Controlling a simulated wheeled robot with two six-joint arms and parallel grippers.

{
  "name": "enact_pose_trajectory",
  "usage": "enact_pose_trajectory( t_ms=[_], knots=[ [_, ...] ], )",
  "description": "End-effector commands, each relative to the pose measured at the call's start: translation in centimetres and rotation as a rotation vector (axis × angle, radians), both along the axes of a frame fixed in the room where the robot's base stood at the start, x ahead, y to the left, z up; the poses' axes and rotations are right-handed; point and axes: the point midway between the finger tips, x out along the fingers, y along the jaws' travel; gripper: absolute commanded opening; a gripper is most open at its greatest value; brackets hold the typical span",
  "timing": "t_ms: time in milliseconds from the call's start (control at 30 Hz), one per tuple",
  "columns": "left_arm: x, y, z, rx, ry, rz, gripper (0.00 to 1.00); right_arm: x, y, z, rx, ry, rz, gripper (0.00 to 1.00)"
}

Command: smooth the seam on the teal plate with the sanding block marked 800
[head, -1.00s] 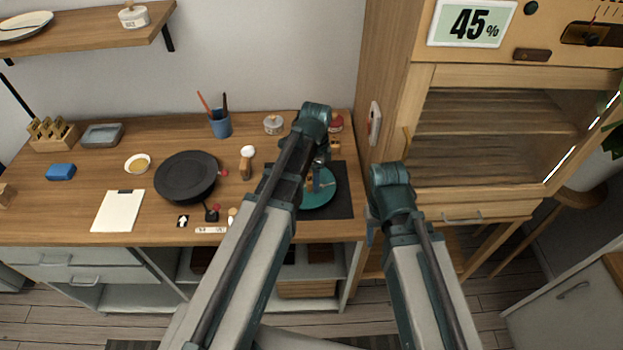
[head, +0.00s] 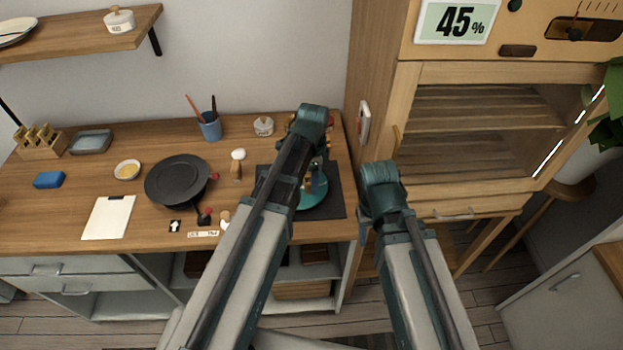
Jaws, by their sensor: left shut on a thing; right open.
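The teal plate (head: 318,199) lies on a dark mat (head: 335,203) at the right end of the wooden bench. My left arm hides its left part, and I cannot make out its seam. My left gripper (head: 314,178) is over the plate, mostly behind my own wrist. It is shut on a small tan thing that is largely hidden; I cannot tell whether it is the sanding block or read any mark. I cannot tell whether it touches the plate. My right gripper (head: 364,236) is open, just off the bench's right end, mostly hidden by its wrist.
A wooden rack (head: 40,144), a blue block (head: 49,180), a white sheet (head: 108,218), a dark pan (head: 177,181) and a blue cup (head: 210,127) stand on the bench. A wooden cabinet (head: 470,75) with a 45% sign closes off the right.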

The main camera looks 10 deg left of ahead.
Motion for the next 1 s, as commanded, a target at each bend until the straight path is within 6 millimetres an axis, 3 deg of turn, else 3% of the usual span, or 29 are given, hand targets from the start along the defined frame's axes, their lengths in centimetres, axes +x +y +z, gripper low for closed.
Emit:
enact_pose_trajectory(
  t_ms=[200, 633, 1000],
  knots=[
    [0.8, 0.1, 0.1, 0.001, -0.002, 0.000, 0.21, 0.0, 0.0, 0.1, 0.000, 0.000, 0.000, 0.50],
    [-0.4, -0.1, 0.1, 0.002, -0.002, 0.001, 0.21, 0.0, 0.0, 0.1, 0.000, 0.000, 0.000, 0.50],
    [0.8, 0.3, -0.1, 0.002, -0.003, 0.001, 0.21, 0.0, 0.0, -0.1, 0.000, 0.000, 0.000, 0.50]
  ],
)
